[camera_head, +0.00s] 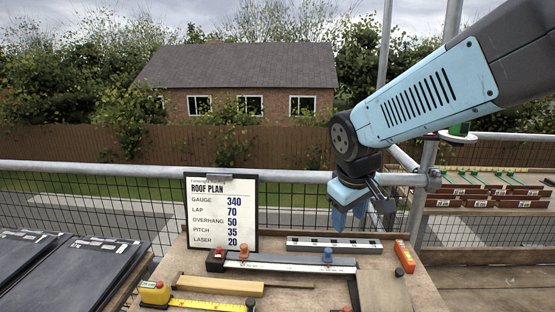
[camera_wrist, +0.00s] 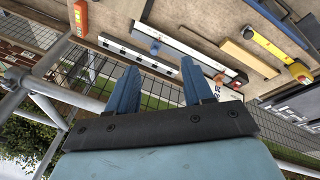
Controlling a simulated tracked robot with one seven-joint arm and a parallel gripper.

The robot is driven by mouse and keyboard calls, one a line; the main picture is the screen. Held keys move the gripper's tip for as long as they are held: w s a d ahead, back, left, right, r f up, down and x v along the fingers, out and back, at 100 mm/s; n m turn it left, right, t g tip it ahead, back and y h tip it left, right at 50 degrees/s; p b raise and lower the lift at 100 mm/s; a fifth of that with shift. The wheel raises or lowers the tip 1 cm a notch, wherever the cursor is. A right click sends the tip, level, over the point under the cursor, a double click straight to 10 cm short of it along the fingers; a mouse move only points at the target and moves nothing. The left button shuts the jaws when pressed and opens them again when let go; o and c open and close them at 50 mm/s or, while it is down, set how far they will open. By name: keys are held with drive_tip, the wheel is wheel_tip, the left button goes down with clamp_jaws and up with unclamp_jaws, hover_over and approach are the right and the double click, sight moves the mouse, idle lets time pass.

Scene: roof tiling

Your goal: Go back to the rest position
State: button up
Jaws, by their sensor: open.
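My gripper (camera_head: 349,217) hangs from the blue arm above the back right part of the wooden workbench (camera_head: 288,299). Its blue fingers stand apart with nothing between them. In the wrist view my gripper (camera_wrist: 162,85) also shows its two fingers spread and empty. In that view the bench top lies beyond the fingertips, with tools on it. No tool touches the fingers as far as I can see.
The bench holds a roof plan board (camera_head: 221,212), a yellow tape measure (camera_head: 155,292), a wooden block (camera_head: 220,285), a black-and-silver bar (camera_head: 285,262), a striped ruler (camera_head: 333,244) and an orange level (camera_head: 404,256). A scaffold rail (camera_head: 90,167) runs behind. Dark panels (camera_head: 60,275) lie left.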

drive_tip(key=w+a+f+n+g, duration=0.2)
drive_tip(key=w+a+f+n, duration=0.25)
drive_tip(key=a+f, duration=0.55)
drive_tip(key=n+g+y, duration=0.1)
drive_tip(key=n, duration=0.5)
approach(251, 301)
drive_tip(key=shift+w, duration=0.2)
drive_tip(key=shift+a+f+n, duration=0.1)
drive_tip(key=shift+f+n, duration=0.15)
drive_tip(key=shift+f, duration=4.4)
drive_tip(key=shift+c, duration=0.3)
drive_tip(key=c, duration=0.7)
drive_tip(key=shift+c, duration=0.2)
